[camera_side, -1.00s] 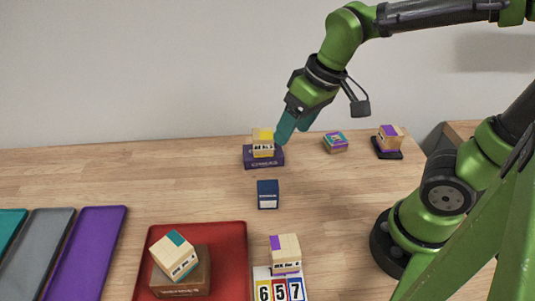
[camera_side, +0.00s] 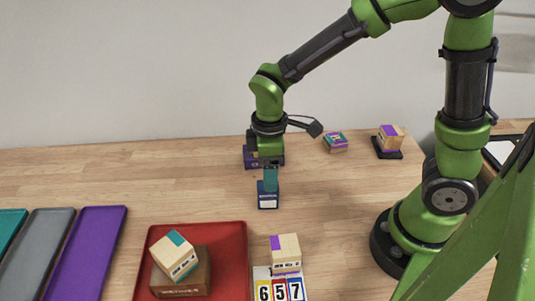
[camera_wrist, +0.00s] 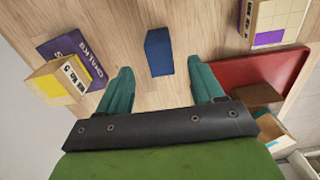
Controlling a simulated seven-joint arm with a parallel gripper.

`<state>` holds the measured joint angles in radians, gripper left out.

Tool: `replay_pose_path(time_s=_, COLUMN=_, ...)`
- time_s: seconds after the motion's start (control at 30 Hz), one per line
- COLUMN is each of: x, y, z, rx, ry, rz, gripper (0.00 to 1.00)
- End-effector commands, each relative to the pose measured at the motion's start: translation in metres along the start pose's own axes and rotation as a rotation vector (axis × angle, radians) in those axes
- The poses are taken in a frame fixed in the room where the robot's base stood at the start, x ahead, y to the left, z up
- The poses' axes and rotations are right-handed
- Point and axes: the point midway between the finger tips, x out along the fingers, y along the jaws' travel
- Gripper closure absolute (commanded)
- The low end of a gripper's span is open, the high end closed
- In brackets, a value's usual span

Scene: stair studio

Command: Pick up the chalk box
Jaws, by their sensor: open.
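A purple box (camera_side: 249,160) with lettering that looks like CHALKS lies at the back of the table, partly hidden behind my gripper. It also shows at the left of the wrist view (camera_wrist: 90,68), with a wooden, yellow-topped block (camera_wrist: 58,84) on it. A small dark blue box (camera_side: 268,202) stands in front of it; its label is too small to read. My gripper (camera_side: 270,186) points down over the blue box. In the wrist view, the open teal fingers (camera_wrist: 161,68) have the blue box (camera_wrist: 159,52) between and just beyond their tips. Contact cannot be told.
A red tray (camera_side: 231,240) holds a brown box (camera_side: 200,272) with a wooden block (camera_side: 174,255) on it. A wooden block on a number display (camera_side: 280,290) stands at the front. Small blocks (camera_side: 336,142) (camera_side: 390,138) stand at back right. Flat trays (camera_side: 85,250) lie left.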

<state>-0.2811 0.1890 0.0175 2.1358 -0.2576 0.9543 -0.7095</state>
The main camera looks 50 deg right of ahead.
Motion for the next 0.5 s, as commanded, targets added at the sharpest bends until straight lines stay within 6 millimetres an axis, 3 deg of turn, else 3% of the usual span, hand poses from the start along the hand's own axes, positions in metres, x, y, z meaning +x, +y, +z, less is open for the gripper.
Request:
replay_pose_path(time_s=0.27, x=0.024, y=0.000, z=0.000, rx=0.001, ry=-0.001, rz=-0.001, gripper=0.33)
replay_pose_path(time_s=0.5, x=0.059, y=0.000, z=-0.003, rx=0.000, ry=-0.003, rz=-0.001, gripper=0.33)
